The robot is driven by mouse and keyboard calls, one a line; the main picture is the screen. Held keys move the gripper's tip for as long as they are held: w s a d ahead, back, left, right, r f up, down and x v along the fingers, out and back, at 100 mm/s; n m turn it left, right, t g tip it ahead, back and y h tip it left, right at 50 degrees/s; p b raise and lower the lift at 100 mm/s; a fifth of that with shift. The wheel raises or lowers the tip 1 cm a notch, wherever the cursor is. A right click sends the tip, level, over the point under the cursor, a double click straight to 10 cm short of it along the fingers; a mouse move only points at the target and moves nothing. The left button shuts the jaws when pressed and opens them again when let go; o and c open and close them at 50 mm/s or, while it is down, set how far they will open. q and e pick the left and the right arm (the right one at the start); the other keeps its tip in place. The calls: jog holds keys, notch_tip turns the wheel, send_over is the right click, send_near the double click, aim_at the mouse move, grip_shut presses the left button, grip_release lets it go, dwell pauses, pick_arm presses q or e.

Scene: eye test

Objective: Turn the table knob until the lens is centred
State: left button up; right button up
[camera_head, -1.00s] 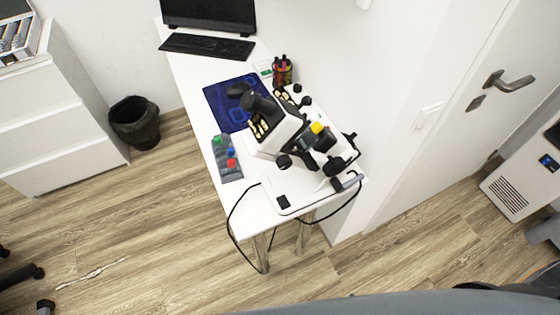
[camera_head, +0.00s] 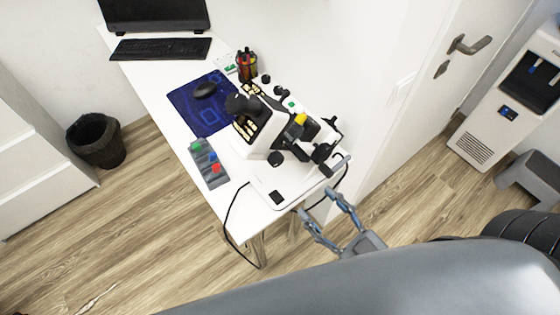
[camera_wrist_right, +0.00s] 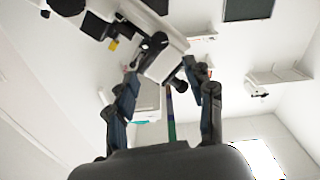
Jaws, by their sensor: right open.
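The white eye-test instrument (camera_head: 262,140) stands on the white table (camera_head: 225,213), with black eyepiece-like parts and a yellow piece on top. Black knobs show on its side (camera_head: 275,158) and near its right end (camera_head: 322,152). A grey cylindrical handle (camera_head: 341,162) sticks out at that end. I cannot tell which is the table knob, and the lens cannot be made out. My right gripper (camera_head: 318,201) is open and empty, just off the table's near right end, apart from the instrument. In the right wrist view its fingers (camera_wrist_right: 160,68) are spread below a white body. My left gripper is not in view.
A control box with coloured buttons (camera_head: 208,163), a blue mat (camera_head: 192,113), a pen holder (camera_head: 246,66) and a keyboard (camera_head: 160,49) occupy the table. A black cable (camera_head: 228,217) hangs off its edge. A bin (camera_head: 96,141) stands left; the floor between is clear.

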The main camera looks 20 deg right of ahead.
aim_at(279, 163)
jog(key=p+x, duration=0.3)
jog(key=x, duration=0.9)
jog(key=shift+w+a, duration=0.15)
jog(key=shift+w, duration=0.15)
